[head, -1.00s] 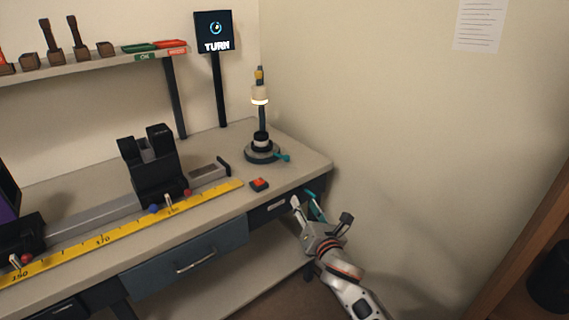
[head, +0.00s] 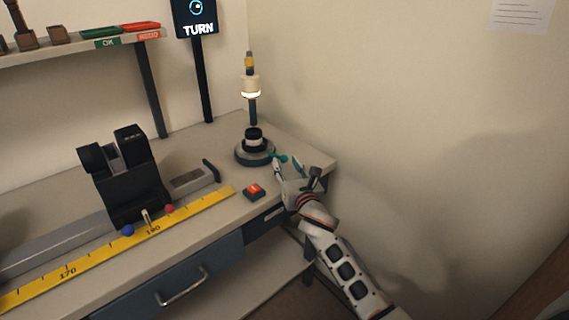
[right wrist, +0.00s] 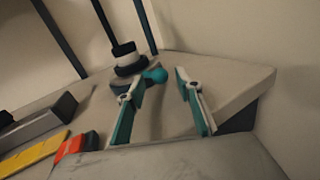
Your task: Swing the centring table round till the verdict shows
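The centring table (head: 252,153) is a round dark base at the back right of the bench, with a black and white piece on top and a teal handle (head: 279,159) on its right side. In the right wrist view the teal handle knob (right wrist: 156,75) shows just beyond my fingertips. My right gripper (head: 286,168) is open at the bench edge, in front of the handle. Its teal-padded fingers (right wrist: 158,88) stand apart with nothing between them. The screen (head: 196,17) behind reads TURN under a blue ring. My left gripper is not in view.
A lamp-like head (head: 250,88) on a post stands over the table. A red button (head: 254,192) lies left of my right gripper. A black carriage (head: 126,178) sits on the rail behind a yellow ruler (head: 118,246). The wall is close on the right.

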